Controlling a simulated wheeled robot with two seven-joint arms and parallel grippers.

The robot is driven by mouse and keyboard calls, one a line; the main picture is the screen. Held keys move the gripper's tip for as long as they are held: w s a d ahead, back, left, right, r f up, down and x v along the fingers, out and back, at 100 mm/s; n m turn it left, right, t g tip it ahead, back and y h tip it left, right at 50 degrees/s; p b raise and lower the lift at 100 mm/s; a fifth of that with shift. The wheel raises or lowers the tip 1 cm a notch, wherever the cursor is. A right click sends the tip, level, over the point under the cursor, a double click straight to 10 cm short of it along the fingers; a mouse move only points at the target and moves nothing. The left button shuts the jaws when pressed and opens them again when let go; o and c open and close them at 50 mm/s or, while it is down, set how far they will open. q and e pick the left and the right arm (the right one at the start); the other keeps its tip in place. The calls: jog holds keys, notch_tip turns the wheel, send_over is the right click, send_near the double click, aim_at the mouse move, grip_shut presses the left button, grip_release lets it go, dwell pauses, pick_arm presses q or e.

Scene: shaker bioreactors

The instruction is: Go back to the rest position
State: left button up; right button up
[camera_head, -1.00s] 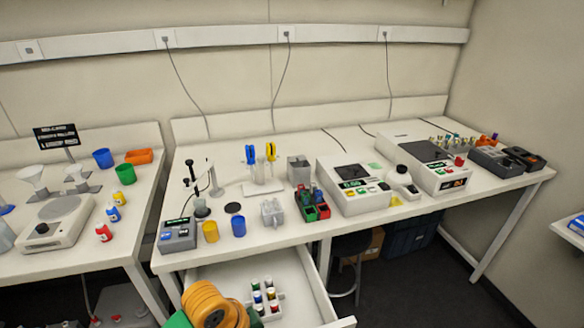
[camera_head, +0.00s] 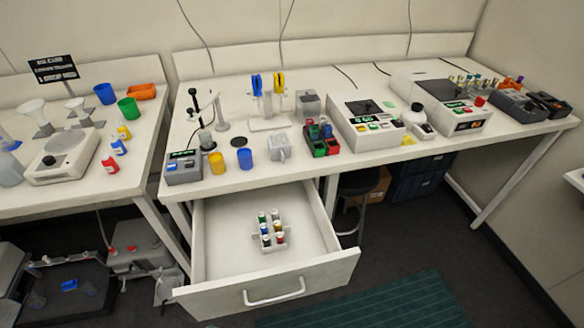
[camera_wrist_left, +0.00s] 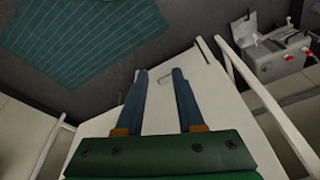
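My left gripper (camera_wrist_left: 158,88) shows in the left wrist view with its two blue fingers apart and nothing between them. A white surface with a small handle lies beyond the fingers. Neither gripper shows in the head view now. An open drawer (camera_head: 215,270) hangs out under the middle bench, and a white rack (camera_head: 284,244) with several small coloured-cap vials stands in it. My right gripper is in neither current view.
The middle bench (camera_head: 270,170) carries bottles, pipettes and several instruments. A left bench (camera_head: 80,190) holds a balance (camera_head: 63,155) and small bottles. The drawer front (camera_head: 270,287) juts into the aisle. A green mat (camera_head: 400,305) lies on the dark floor.

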pick_arm(q)
jog(key=s+f+b, duration=0.2)
jog(key=s+f, duration=0.2)
jog(key=f, duration=0.4)
jog(key=s+a+f+g+b, duration=0.1)
jog(key=s+f+b, duration=0.2)
jog(key=s+f, duration=0.2)
jog(key=s+a+f+b, duration=0.1)
jog(key=s+f, duration=0.4)
jog(key=f, duration=0.7)
jog(key=shift+s+a+g+b, duration=0.15)
jog(key=shift+s+g+b, duration=0.2)
jog(key=shift+b, duration=0.45)
jog(key=shift+w, duration=0.1)
